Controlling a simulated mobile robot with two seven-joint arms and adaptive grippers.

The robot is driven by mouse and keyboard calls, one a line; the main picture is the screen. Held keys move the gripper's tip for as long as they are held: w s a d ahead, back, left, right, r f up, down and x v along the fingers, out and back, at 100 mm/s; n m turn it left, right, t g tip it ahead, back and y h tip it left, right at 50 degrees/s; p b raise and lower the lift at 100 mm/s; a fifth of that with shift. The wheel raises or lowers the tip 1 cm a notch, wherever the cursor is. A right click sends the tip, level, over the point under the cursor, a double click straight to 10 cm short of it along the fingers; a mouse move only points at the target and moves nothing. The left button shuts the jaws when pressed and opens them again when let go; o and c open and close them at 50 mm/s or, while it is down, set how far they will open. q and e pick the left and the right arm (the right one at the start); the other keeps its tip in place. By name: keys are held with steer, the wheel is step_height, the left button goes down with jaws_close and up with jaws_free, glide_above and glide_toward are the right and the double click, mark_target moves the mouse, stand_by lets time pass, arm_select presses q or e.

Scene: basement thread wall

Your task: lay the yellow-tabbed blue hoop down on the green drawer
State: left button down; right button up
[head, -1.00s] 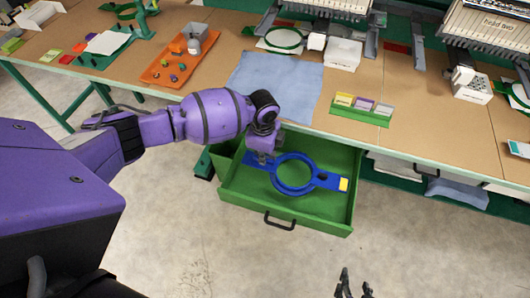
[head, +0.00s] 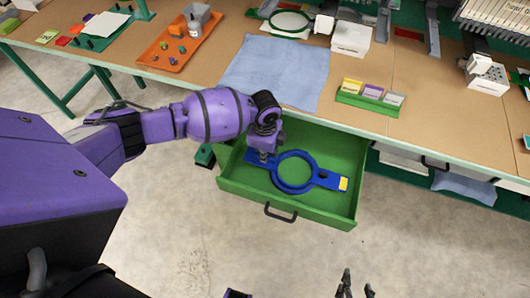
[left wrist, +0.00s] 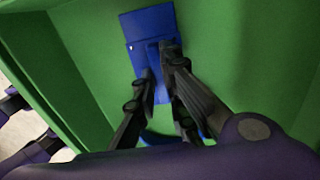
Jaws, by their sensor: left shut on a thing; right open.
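The blue hoop (head: 295,188) with a yellow tab (head: 343,184) on its right arm is inside or just over the open green drawer (head: 290,206). I cannot tell whether it touches the drawer floor. My left gripper (head: 262,158) is at the hoop's left arm. In the left wrist view, its fingers (left wrist: 160,85) are shut on the hoop's blue end (left wrist: 150,30), with green drawer surfaces around it. The ring itself is mostly hidden there behind the fingers. My right gripper (head: 355,286) is open and empty at the bottom edge, over the floor.
The workbench (head: 210,70) stands above and behind the drawer. On it are a blue cloth (head: 277,70), a green holder with cards (head: 368,98), an orange tray (head: 160,57) and a white box (head: 351,40). Grey floor in front of the drawer is clear.

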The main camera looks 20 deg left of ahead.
arm_select(q)
steer(key=shift+f, duration=0.2)
steer(key=c, duration=1.7)
jaws_free()
steer(key=shift+c, duration=0.2)
step_height(320, 180, up, 12)
